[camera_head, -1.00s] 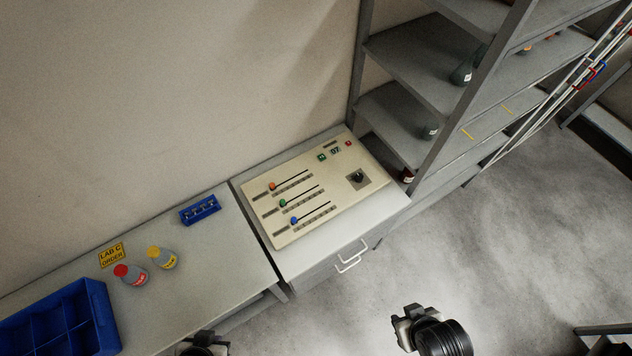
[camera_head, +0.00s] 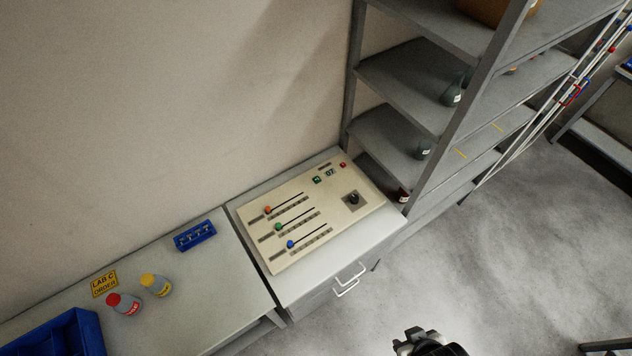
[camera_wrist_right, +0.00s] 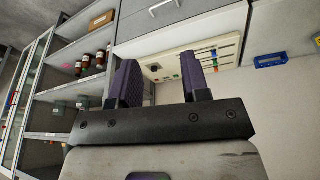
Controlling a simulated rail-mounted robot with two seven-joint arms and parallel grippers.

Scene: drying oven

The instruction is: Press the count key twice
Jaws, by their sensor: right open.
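A beige control panel (camera_head: 300,249) lies on the drawer cabinet by the wall. Near its far edge are a green key (camera_head: 317,180), a small display (camera_head: 329,172) that seems to read 07, and a red key (camera_head: 342,165). Any key labels are too small to read. My right gripper (camera_head: 414,338) is at the bottom of the head view, over the floor and apart from the panel. In the right wrist view the right gripper (camera_wrist_right: 160,77) is open and empty, with the panel (camera_wrist_right: 170,67) beyond, partly hidden by its fingers. My left gripper is out of view.
The panel also has three coloured sliders and a black joystick (camera_head: 353,198). A grey shelf rack (camera_head: 420,85) stands right of it. On the left bench are a blue rack (camera_head: 195,236), two bottles and a blue crate (camera_head: 88,324). The floor in front is clear.

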